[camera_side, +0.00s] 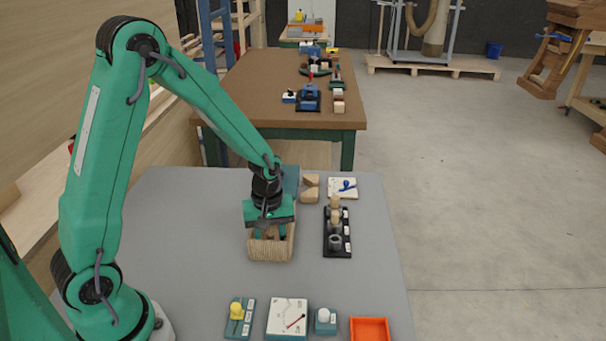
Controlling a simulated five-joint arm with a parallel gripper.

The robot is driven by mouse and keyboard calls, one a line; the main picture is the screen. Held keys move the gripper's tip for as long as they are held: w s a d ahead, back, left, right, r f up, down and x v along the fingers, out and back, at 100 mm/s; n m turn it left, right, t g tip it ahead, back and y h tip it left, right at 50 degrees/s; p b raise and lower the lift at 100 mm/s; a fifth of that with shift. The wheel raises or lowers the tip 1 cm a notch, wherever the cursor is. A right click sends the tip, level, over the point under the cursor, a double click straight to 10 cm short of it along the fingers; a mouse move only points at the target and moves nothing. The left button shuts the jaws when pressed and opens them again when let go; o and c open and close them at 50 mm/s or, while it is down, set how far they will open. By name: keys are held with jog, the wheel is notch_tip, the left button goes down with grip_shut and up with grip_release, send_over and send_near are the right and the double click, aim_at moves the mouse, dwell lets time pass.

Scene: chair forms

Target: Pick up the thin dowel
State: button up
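My gripper (270,232) points down into a light woven-looking box (270,251) on the grey table. Its green body hangs just above the rim and its fingertips are partly hidden by the box's near wall. Small brown shapes show between and beside the fingers, too small to identify. I cannot pick out a thin dowel for certain; one in the box would be hidden by the gripper and the wall. I cannot tell whether the fingers hold anything.
A black tray (345,253) with upright wooden and grey pieces stands right of the box. Wooden blocks (309,188) and a white pad (343,187) lie behind. A dial panel (288,318), a yellow-knobbed switch (237,311), a white-button box (325,321) and an orange tray (370,322) line the front.

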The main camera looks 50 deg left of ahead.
aim_at(272, 233)
grip_shut()
jog(key=shift+r, duration=0.2)
dwell(0.3)
jog(key=shift+r, duration=4.85)
jog(key=shift+w+d, duration=0.1)
jog(key=shift+w, duration=0.05)
jog(key=w+d+f, duration=0.1)
jog(key=w+d, duration=0.8)
jog(key=w, duration=0.2)
jog(key=shift+w+d, duration=0.35)
